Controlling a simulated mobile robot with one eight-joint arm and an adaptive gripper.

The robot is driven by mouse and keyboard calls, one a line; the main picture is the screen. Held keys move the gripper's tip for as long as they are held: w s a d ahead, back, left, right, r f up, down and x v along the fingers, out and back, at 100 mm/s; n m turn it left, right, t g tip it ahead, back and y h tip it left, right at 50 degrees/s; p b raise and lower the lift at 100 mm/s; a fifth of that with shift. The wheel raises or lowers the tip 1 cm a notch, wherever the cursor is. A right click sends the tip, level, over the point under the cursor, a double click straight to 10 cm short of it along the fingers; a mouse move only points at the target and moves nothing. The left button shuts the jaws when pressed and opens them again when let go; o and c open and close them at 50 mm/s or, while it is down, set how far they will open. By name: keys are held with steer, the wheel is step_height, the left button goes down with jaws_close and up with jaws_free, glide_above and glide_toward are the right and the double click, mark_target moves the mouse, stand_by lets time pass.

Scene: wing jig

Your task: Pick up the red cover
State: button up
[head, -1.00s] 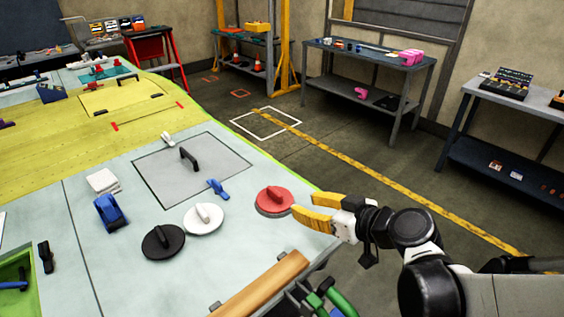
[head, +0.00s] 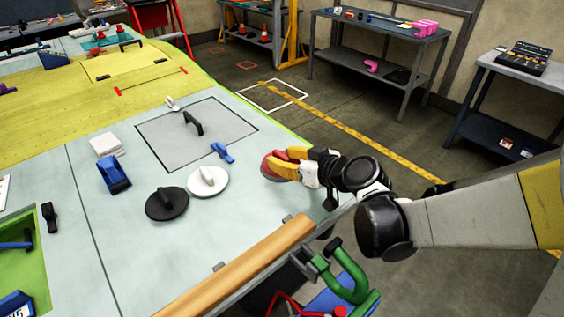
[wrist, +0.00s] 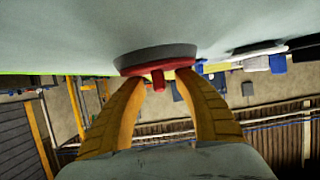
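The red cover (head: 268,168) lies on the pale table panel near its right edge, mostly hidden behind my gripper in the head view. My gripper (head: 281,161) has its yellow fingers at the cover. In the wrist view, which is upside down, the red cover (wrist: 158,64) shows edge-on with a grey rim against the panel. Its red knob-like handle (wrist: 158,81) sits between the tips of my gripper (wrist: 157,78). The fingers are apart, with visible gaps on both sides of the handle.
A white cover (head: 208,187) and a black cover (head: 166,206) lie to the left. A blue clamp (head: 222,152) and a grey panel with a black handle (head: 194,123) lie behind. A wooden rail (head: 240,270) runs along the front edge.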

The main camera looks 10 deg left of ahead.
steer(key=shift+s+r, duration=0.1)
steer(key=shift+c, duration=0.4)
jaws_close()
